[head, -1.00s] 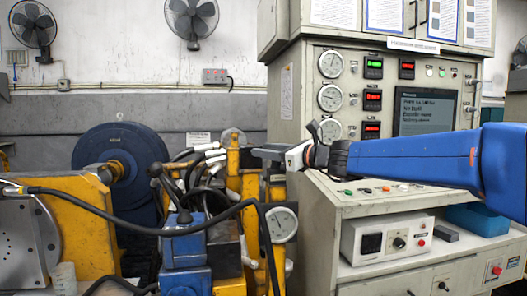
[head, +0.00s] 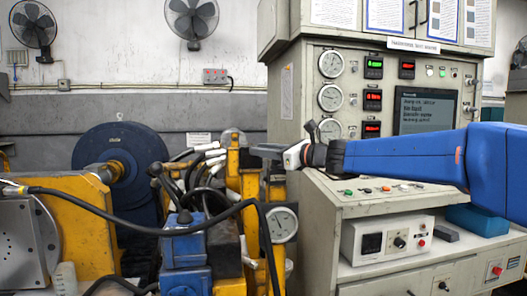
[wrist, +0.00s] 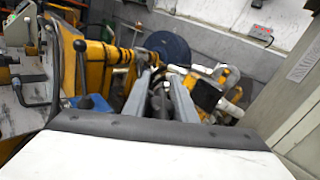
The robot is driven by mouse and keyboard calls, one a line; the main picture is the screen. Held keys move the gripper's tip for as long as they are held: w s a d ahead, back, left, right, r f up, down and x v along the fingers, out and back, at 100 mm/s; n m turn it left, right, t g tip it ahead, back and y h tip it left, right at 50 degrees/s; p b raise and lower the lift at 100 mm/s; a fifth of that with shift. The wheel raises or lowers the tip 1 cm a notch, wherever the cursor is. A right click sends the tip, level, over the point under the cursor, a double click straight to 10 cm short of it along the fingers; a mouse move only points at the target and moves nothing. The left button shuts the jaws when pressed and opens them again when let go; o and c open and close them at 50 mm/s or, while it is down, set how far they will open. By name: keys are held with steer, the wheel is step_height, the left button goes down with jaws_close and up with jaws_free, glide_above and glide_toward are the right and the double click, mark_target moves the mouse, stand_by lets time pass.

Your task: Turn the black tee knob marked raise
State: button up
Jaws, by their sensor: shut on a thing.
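My gripper (head: 258,150) reaches left from the blue arm, at the yellow frame of the hydraulic unit in the head view. In the wrist view its two grey fingers (wrist: 162,80) point away from me with a dark, narrow piece (wrist: 158,102) between them. This appears to be the black tee knob, and the fingers are shut on it. The knob's shape and any "raise" marking cannot be made out. In the head view the knob is not distinguishable behind the fingers and frame.
A blue valve block (head: 184,245) with black-knobbed levers stands left of my gripper. A black hose (head: 120,228) crosses in front. A round gauge (head: 282,224) sits below the gripper. The grey control cabinet (head: 330,215) stands close on the right.

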steer(key=o, duration=0.8)
steer(key=shift+o, duration=0.2)
steer(key=shift+s, duration=0.1)
steer(key=v, duration=1.7)
steer(key=shift+d, duration=0.2)
steer(key=shift+f, duration=0.1)
